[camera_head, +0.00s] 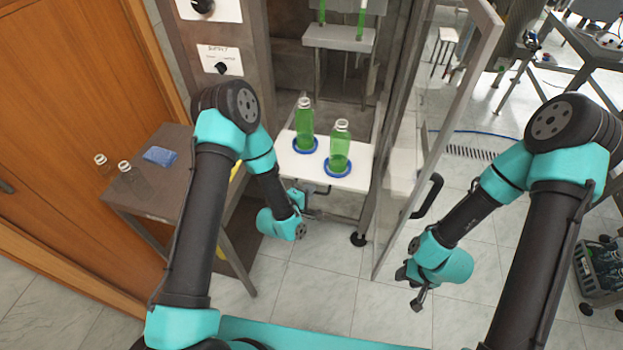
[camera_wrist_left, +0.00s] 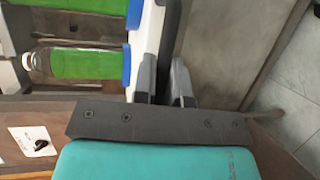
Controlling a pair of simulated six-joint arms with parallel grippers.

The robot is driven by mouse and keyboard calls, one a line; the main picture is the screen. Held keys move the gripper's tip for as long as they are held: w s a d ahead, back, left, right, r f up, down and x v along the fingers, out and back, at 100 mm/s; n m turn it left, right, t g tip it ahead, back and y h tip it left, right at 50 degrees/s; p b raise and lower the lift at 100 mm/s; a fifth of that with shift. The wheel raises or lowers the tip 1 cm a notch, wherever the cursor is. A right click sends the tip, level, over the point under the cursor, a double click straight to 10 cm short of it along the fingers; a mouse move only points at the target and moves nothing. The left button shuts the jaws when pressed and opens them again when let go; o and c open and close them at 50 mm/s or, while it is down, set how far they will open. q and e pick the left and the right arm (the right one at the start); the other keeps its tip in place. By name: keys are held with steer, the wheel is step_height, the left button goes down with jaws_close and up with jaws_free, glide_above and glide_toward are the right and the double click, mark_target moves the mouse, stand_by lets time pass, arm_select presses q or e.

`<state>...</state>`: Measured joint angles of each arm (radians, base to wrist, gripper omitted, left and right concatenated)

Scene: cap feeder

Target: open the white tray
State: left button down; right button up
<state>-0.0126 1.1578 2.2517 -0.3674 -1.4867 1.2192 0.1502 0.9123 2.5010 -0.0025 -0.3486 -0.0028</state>
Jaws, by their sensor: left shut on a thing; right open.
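The white tray (camera_head: 354,182) stands out at the front of the machine, carrying two green-filled bottles (camera_head: 305,128) (camera_head: 340,148) upright in blue rings. My left gripper (camera_head: 317,191) is at the tray's front edge, shut on the dark tray handle (camera_head: 326,190). In the left wrist view the handle (camera_wrist_left: 172,35) runs between the fingers of the left gripper (camera_wrist_left: 165,82), beside the tray (camera_wrist_left: 149,40). The contact is small in the head view. My right gripper (camera_head: 411,290) is open and empty over the floor at the right, apart from the tray.
The glass door (camera_head: 425,130) with its black handle (camera_head: 428,196) stands open right of the tray. A side table (camera_head: 165,190) at the left holds two clear bottles (camera_head: 126,168) and a blue cloth (camera_head: 160,156). A bottle crate (camera_head: 600,270) is at the far right. Floor in front is clear.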

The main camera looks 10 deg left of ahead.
arm_select(q)
steer(key=s, duration=0.7)
steer(key=shift+a, duration=0.35)
steer(key=shift+s, duration=0.1)
steer(key=c, duration=1.5)
jaws_free()
steer(key=shift+o, duration=0.2)
